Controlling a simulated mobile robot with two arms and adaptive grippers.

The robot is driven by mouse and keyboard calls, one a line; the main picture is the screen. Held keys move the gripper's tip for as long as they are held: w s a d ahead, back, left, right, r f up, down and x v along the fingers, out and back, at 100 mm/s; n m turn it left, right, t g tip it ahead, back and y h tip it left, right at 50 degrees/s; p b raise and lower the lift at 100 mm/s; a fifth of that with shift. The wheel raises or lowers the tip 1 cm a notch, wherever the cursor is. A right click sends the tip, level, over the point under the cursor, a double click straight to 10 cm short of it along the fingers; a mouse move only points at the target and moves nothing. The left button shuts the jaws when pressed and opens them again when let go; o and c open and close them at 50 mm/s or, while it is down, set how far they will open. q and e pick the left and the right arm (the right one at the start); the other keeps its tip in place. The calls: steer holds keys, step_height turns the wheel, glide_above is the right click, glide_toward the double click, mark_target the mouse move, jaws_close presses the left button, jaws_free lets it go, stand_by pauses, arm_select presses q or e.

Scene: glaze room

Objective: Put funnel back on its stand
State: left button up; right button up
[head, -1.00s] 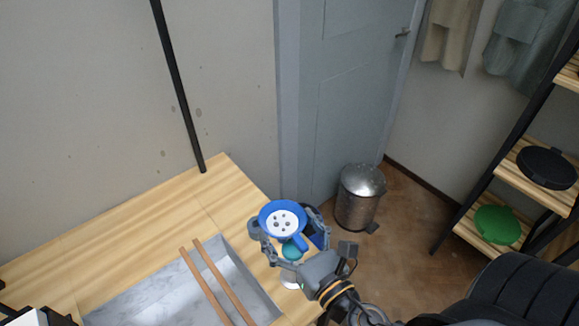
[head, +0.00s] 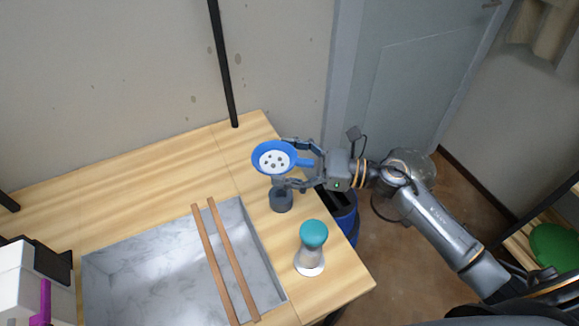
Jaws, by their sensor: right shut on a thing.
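The blue funnel (head: 258,160) has a pale perforated disc in its bowl and a short blue handle on its right side. My right gripper (head: 298,168) comes in from the right and is shut on the funnel at its handle side. The funnel is roughly upright with its bowl facing up. A dark grey round holder (head: 281,203), which looks like the stand, is on the wooden table just below the funnel. The funnel's lower part is partly hidden, and I cannot tell whether it rests in the holder. My left gripper is not in view.
A teal-topped object with a white base (head: 313,234) stands in front of the holder, near the table's right edge. A marbled grey basin (head: 130,268) with two wooden rods (head: 232,262) across it lies to the left. A blue bin (head: 346,216) is beside the table.

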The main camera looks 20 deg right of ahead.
steer(key=shift+d+f+n+g+y, duration=0.1)
steer(key=shift+d+n+g+y, duration=0.3)
steer(key=shift+n+g, duration=0.45)
steer(key=shift+f+m+b, duration=0.25)
steer(key=shift+f+b, duration=0.4)
steer(key=shift+f, duration=0.65)
steer(key=shift+f+b, duration=0.8)
steer(key=shift+f, duration=0.05)
steer(key=shift+f+b, duration=0.35)
steer(key=shift+b, duration=0.1)
steer(key=shift+d+b, duration=0.1)
steer(key=shift+b, duration=0.25)
steer(key=shift+f+b, duration=1.25)
steer(key=shift+b, duration=0.35)
steer(key=shift+s+f+b, duration=0.1)
steer(key=shift+f+b, duration=0.15)
steer(key=shift+b, duration=0.1)
steer(key=shift+f, duration=0.15)
